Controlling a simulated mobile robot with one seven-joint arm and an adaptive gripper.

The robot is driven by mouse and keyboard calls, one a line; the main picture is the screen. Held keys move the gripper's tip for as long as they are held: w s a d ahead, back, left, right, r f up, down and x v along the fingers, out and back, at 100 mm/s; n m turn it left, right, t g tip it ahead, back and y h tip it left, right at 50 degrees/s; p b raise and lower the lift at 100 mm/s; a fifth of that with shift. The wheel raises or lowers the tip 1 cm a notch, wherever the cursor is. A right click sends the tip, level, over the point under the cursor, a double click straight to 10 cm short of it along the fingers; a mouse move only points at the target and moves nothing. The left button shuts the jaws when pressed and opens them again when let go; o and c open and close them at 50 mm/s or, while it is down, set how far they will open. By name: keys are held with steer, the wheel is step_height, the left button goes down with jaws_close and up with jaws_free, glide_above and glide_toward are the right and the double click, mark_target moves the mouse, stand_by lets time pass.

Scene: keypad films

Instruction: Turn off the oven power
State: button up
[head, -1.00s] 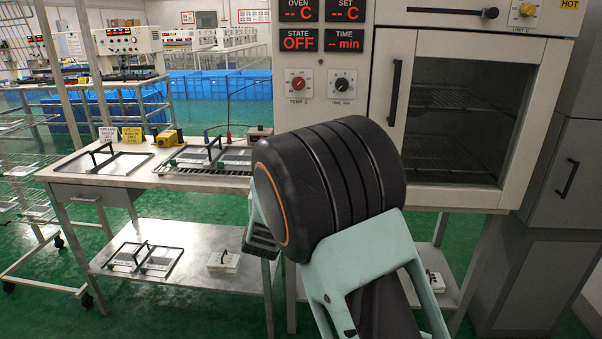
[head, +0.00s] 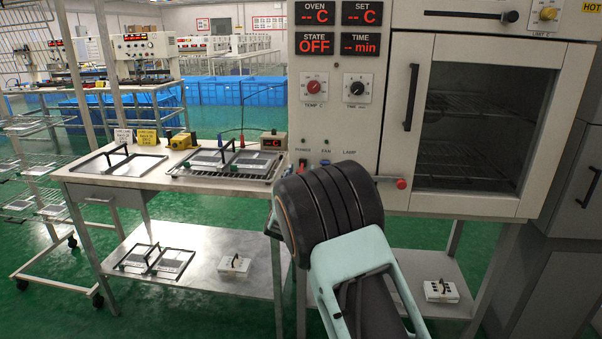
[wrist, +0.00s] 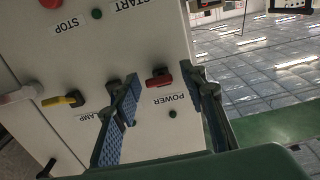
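The oven (head: 465,115) stands at the right in the head view, its door shut. Its STATE display (head: 315,44) reads OFF. The red power switch (head: 302,163) is low on the panel, above my arm. In the wrist view the red power switch (wrist: 160,77) shows beside the upside-down POWER label (wrist: 168,101). My gripper (wrist: 167,85) is open, with one blue-padded finger on each side of the red switch in the picture. I cannot tell whether a finger touches it. In the head view my arm hides most of the gripper.
A side table (head: 120,178) with trays stands left of the oven. Green floor is open at front left.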

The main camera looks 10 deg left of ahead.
steer(key=shift+w, duration=0.25)
steer(key=shift+c, duration=0.6)
jaws_close()
steer(key=f+b, duration=0.1)
steer(key=b, duration=0.2)
steer(key=shift+t, duration=0.3)
steer(key=shift+t+b, duration=0.3)
steer(key=shift+b, duration=0.75)
steer(key=shift+w+f+b, duration=0.1)
steer(key=shift+b, duration=0.4)
steer(key=shift+t+b, duration=0.5)
steer(key=shift+b, duration=0.2)
steer(key=shift+r, duration=0.25)
